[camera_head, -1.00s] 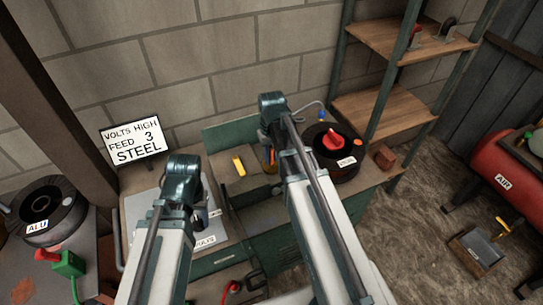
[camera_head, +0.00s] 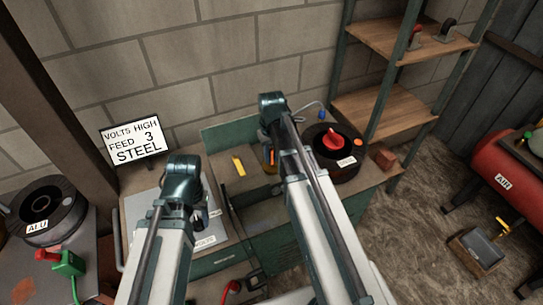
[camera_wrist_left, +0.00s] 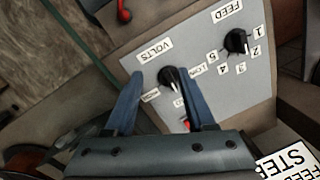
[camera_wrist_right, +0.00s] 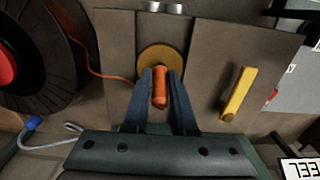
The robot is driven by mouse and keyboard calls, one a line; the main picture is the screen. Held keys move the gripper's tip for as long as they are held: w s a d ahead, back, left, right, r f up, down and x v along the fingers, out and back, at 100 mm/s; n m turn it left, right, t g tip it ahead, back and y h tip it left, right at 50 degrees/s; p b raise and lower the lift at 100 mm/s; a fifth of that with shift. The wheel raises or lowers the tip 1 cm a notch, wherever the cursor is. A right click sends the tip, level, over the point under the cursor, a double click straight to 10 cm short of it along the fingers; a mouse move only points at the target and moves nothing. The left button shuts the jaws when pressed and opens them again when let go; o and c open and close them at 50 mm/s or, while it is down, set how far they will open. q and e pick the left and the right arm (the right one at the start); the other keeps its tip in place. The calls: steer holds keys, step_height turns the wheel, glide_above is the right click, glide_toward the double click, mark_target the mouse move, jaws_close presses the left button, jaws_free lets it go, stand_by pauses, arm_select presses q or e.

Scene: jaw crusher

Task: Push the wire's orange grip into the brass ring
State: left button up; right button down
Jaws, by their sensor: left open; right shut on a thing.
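The wire's orange grip (camera_wrist_right: 159,88) is held between the fingers of my right gripper (camera_wrist_right: 160,73), which is shut on it. The brass ring (camera_wrist_right: 152,56) is a round disc on the dark panel just beyond the fingertips. The grip overlaps the ring's lower part in the right wrist view; I cannot tell whether it has entered. A thin orange wire (camera_wrist_right: 100,73) runs from the left towards the grip. In the head view the orange grip (camera_head: 271,157) shows beside my right arm. My left gripper (camera_wrist_left: 161,76) is open, its fingers either side of the black VOLTS knob (camera_wrist_left: 172,78).
A yellow lever (camera_wrist_right: 240,94) stands right of the ring. The black spool (camera_head: 347,172) with a red knob is right of my right arm. The FEED knob (camera_wrist_left: 236,41) is on the grey panel. A sign (camera_head: 133,142) reads VOLTS HIGH, FEED 3, STEEL.

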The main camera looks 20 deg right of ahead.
steer(key=shift+f+b, duration=0.65)
steer(key=shift+f, duration=0.05)
steer(key=c, duration=0.6)
jaws_free()
steer(key=shift+r, duration=0.1)
steer(key=shift+c, duration=0.2)
steer(key=shift+r, duration=0.1)
step_height(320, 180, up, 14)
steer(key=p, duration=1.4)
steer(key=shift+f, duration=0.2)
